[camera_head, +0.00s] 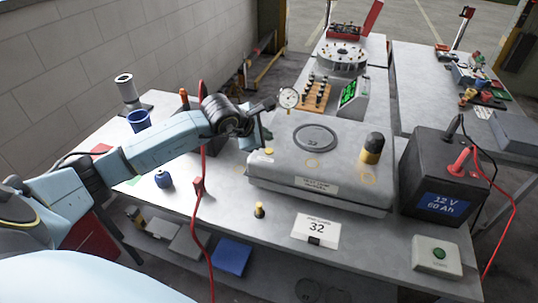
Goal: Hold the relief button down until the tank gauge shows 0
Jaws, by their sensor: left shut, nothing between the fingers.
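A grey tank (331,168) with a small label on its front sits on the workbench. A small yellow button (269,151) is on its top left corner; I cannot read whether it is marked as relief. My left gripper (262,138) is shut and empty, just above and behind this button; I cannot tell whether it touches it. A round dial gauge (288,98) stands behind the tank. A white card (316,230) in front reads 32. My right gripper is not in view.
A black 12 V battery (437,203) stands right of the tank. A box with a green button (438,255) sits at the front right.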

